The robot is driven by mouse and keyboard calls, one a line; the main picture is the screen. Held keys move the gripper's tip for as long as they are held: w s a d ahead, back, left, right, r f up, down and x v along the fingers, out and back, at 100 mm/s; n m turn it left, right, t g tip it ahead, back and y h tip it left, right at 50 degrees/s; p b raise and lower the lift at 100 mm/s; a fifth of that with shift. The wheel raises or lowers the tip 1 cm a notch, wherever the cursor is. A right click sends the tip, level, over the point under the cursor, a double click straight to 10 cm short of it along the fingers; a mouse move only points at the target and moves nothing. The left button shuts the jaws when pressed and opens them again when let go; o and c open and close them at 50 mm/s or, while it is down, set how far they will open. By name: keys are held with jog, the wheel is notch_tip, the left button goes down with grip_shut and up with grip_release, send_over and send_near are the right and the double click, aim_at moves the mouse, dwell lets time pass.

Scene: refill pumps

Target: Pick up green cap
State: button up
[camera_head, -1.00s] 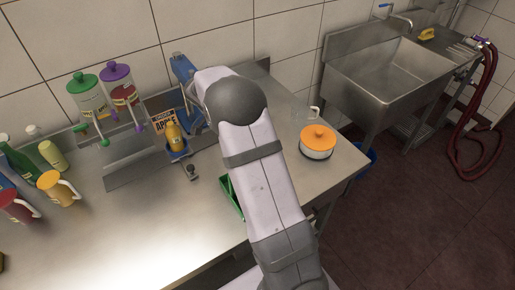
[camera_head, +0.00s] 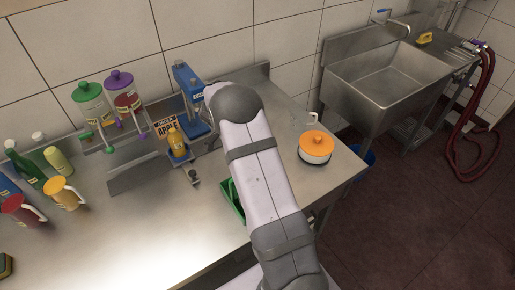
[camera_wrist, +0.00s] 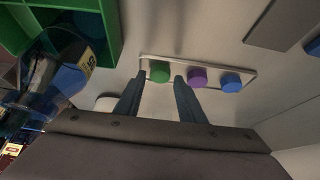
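In the wrist view, a green cap (camera_wrist: 159,71) sits on a pale narrow strip (camera_wrist: 150,60), in a row with a purple cap (camera_wrist: 197,78) and a blue cap (camera_wrist: 231,82). The green cap is at the left end. My gripper (camera_wrist: 159,80) is open. Its two dark fingers point toward the green cap, which shows in the gap between their tips; I cannot tell how far ahead it is. No object is held between them. In the head view my arm hides the gripper and the caps.
A green bin (camera_wrist: 95,7) and a clear blue-tinted container (camera_wrist: 50,70) are close on the left in the wrist view. In the head view, dispensers with green (camera_head: 87,91) and purple (camera_head: 118,80) lids, a blue pump (camera_head: 190,95) and an orange-lidded pot (camera_head: 316,146) stand on the counter.

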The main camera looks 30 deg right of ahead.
jog(key=shift+x, duration=1)
jog(key=c, duration=0.6)
jog(key=shift+r, duration=0.1)
